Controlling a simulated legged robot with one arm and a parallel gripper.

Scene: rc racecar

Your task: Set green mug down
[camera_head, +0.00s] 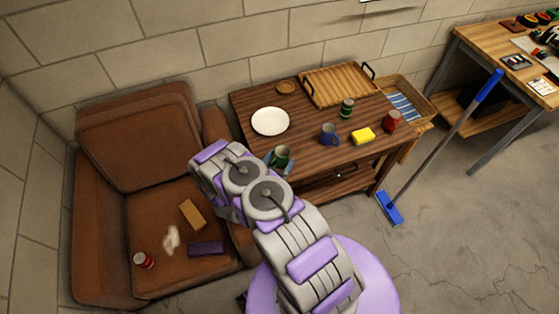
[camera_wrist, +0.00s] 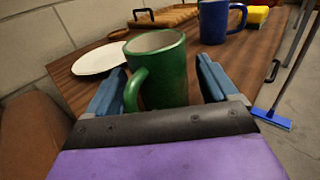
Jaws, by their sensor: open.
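The green mug (camera_wrist: 163,72) stands upright on the brown wooden table (camera_wrist: 66,70), near its front edge. Its handle points toward me and left in the wrist view. My gripper (camera_wrist: 160,85) is open, with one blue finger on each side of the mug. A small gap shows between the mug and the right finger; the handle is close to the left finger. In the head view the green mug (camera_head: 280,156) shows just beyond my arm, which hides part of it and much of my gripper (camera_head: 280,165).
A white plate (camera_head: 270,121), blue mug (camera_head: 328,134), yellow sponge (camera_head: 363,136), red mug (camera_head: 391,121), green can (camera_head: 347,108) and wooden tray (camera_head: 338,84) are on the table. A brown armchair (camera_head: 135,150) stands left. A blue broom (camera_head: 390,208) leans at right.

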